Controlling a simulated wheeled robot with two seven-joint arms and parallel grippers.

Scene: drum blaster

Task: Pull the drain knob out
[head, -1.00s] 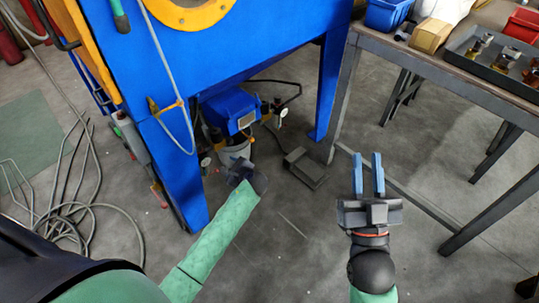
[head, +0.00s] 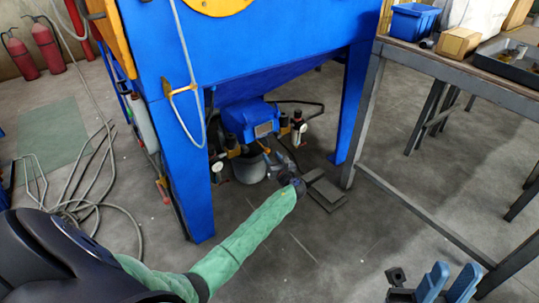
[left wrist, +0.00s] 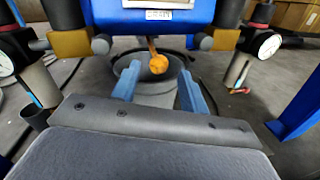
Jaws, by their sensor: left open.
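The drain knob (left wrist: 158,63), an orange ball on a short orange stem, hangs below the blue unit (left wrist: 158,17) in the left wrist view. A small orange piece that looks like it (head: 265,146) shows in the head view. My left gripper (left wrist: 160,88) is open, with its blue fingers on either side of the knob in that picture. I see no contact, and cannot tell whether the knob lies between the tips in depth. In the head view my left gripper (head: 277,160) is under the blue cabinet. My right gripper (head: 448,284) is open and empty at the lower right.
A grey bucket (head: 249,168) stands under the blue unit, with gauges to both sides. The blue cabinet legs (head: 188,175) flank the space. A grey pedal (head: 326,192) lies on the floor to the right. A workbench (head: 440,62) stands at the right.

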